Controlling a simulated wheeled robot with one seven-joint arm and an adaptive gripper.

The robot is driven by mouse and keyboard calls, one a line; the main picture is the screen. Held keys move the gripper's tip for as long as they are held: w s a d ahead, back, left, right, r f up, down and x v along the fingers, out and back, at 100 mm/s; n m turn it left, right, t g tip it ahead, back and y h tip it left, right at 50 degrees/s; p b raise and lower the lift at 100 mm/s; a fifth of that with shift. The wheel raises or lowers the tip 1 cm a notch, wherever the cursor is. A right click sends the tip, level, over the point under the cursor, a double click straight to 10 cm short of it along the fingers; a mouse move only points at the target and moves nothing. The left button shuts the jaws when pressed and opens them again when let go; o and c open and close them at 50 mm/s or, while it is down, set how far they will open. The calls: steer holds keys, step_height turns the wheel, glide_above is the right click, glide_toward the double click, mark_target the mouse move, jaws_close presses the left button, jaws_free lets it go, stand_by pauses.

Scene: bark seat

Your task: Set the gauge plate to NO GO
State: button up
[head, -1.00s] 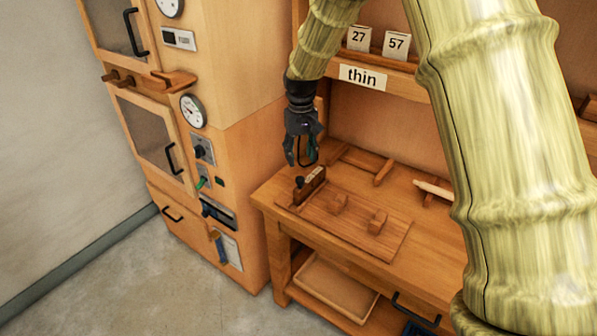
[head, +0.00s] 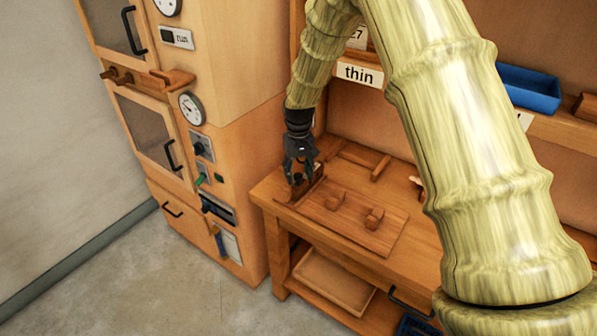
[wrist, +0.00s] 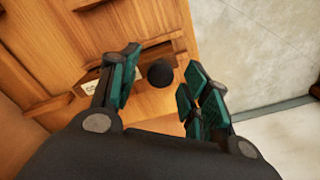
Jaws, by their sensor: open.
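The gauge fixture is a wooden board (head: 345,232) on the bench top, with two small wooden blocks and an upright plate (head: 312,188) at its left end. My gripper (head: 302,182) points down over that plate and hides much of it. In the wrist view, a round black knob (wrist: 160,73) lies between the open fingers of my gripper (wrist: 163,62), with a visible gap to the right finger. A pale label (wrist: 92,87) shows beside the left finger, partly covered. I cannot read the plate's setting or tell its position.
A wooden cabinet (head: 235,140) with dials, handles and switches stands close on the left. A shelf with a "thin" sign (head: 359,75) and a blue bin (head: 528,88) is behind. A lower tray (head: 335,280) sits under the bench. My arm hides the bench's right part.

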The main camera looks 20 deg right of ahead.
jaws_close()
steer(key=s+a, duration=0.1)
steer(key=a, duration=0.1)
steer(key=s+a, duration=0.2)
steer(key=shift+s+a+f+p, duration=0.1)
steer(key=shift+p, duration=0.25)
jaws_free()
steer(key=shift+a, duration=0.1)
steer(key=shift+s, duration=0.1)
step_height(320, 180, up, 12)
stand_by(0.4)
